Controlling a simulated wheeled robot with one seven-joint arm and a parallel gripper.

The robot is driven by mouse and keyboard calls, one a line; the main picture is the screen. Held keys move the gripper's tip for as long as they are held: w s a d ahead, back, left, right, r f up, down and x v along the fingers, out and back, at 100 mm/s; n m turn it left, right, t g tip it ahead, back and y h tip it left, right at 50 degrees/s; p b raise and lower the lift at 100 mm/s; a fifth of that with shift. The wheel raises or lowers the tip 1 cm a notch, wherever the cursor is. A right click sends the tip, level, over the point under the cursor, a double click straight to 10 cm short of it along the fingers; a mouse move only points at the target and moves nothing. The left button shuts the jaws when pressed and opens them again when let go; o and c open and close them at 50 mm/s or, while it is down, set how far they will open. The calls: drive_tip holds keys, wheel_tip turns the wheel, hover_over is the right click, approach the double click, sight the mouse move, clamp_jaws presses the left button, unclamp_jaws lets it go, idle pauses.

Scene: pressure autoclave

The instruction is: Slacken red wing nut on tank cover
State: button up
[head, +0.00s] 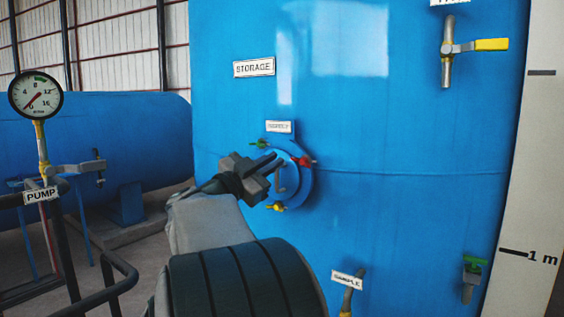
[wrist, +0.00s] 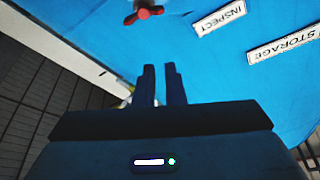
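The red wing nut (head: 304,161) sits at the right upper edge of the round blue tank cover (head: 296,192). It also shows near the top of the wrist view (wrist: 146,13), beyond my fingertips and a little left of them. My gripper (head: 275,163) is in front of the cover, left of the red wing nut and apart from it. In the wrist view its two fingers (wrist: 160,68) stand apart with a narrow empty gap between them. My gripper and arm hide part of the cover's left side.
The cover also carries a green wing nut (head: 261,143) at upper left and a yellow one (head: 277,207) at the bottom. A label (head: 279,127) hangs above it. A sample pipe (head: 349,295) projects below right. Railing (head: 110,275) and a gauge (head: 36,95) stand at left.

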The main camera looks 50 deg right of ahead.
sight(304, 163)
drive_tip(key=o, duration=0.5)
drive_tip(key=shift+s+a+f+m, duration=0.1)
drive_tip(key=shift+a+f+m, duration=0.05)
drive_tip(key=shift+a+m, duration=0.15)
drive_tip(key=shift+c, duration=0.2)
drive_tip(key=d+m+t+y+b, duration=0.1)
drive_tip(key=d+m, duration=0.2)
drive_tip(key=m, duration=0.1)
drive_tip(key=d+f+m+t+y+b, duration=0.1)
drive_tip(key=d+m, duration=0.3)
drive_tip(key=d+m+t+y+b, duration=0.1)
drive_tip(key=d+m, duration=0.3)
drive_tip(key=shift+s+f+m, duration=0.3)
drive_tip(key=shift+s, duration=0.1)
clamp_jaws()
drive_tip(key=shift+f+b, duration=0.1)
drive_tip(key=shift+b, duration=0.3)
